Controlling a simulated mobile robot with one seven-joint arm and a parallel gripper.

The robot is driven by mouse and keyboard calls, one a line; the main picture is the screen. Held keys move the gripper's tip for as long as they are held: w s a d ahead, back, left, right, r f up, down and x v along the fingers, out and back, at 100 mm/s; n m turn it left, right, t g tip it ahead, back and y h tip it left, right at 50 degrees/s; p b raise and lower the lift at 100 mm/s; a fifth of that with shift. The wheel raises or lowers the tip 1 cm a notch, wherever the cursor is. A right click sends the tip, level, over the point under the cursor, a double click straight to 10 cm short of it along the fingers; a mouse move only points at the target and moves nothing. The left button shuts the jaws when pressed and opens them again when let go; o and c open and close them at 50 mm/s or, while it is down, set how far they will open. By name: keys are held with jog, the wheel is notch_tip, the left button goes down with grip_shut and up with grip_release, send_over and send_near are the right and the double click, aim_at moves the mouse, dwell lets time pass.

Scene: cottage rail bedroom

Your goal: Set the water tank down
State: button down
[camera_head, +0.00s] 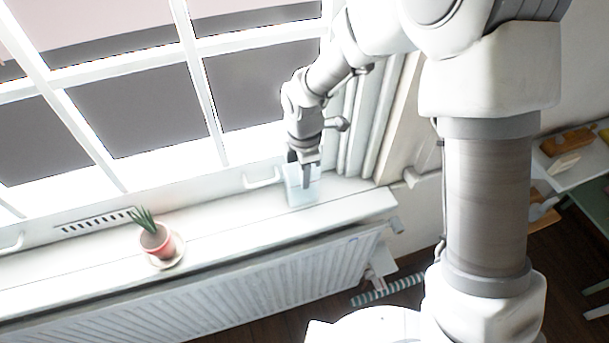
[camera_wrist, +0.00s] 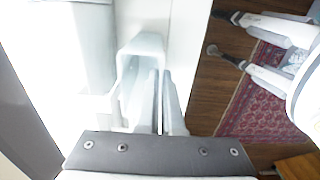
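The water tank (camera_head: 297,192) is a small pale, translucent box at the right end of the white windowsill (camera_head: 222,222). It looks upright, and its base is at or very near the sill; I cannot tell whether it rests there. My gripper (camera_head: 300,175) points down at the tank's top. One dark finger shows in front of the tank, and the other is partly hidden behind it. In the wrist view, a pale loop-shaped form lies just ahead of my gripper (camera_wrist: 160,105). Glare there hides whether the fingers press on the tank.
A red pot with a green plant (camera_head: 155,242) stands on a saucer farther left on the sill. A window handle (camera_head: 262,178) is close to the tank's left. A radiator (camera_head: 230,285) is below the sill. The sill between plant and tank is clear.

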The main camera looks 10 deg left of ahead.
jog(key=shift+f, duration=0.2)
jog(key=c, duration=1.1)
grip_release()
jog(key=shift+r, duration=0.1)
notch_tip(320, 180, up, 12)
jog(key=s+d+r+m+t, duration=0.1)
jog(key=d+r+m+t, duration=0.1)
jog(key=d+r+m, duration=0.6)
jog(key=s+d+r+m+t, duration=0.1)
jog(key=s+d+r+m, duration=0.1)
jog(key=s+d+m, duration=0.2)
jog(key=s+d+r+m+t, duration=0.1)
jog(key=s+d+m, duration=0.3)
jog(key=d+m, duration=0.3)
jog(key=s+d+r+m+t, duration=0.1)
jog(key=s+d+r+m, duration=0.1)
jog(key=s+d+m, duration=0.3)
jog(key=shift+d+r+t, duration=0.3)
jog(key=shift+d, duration=0.15)
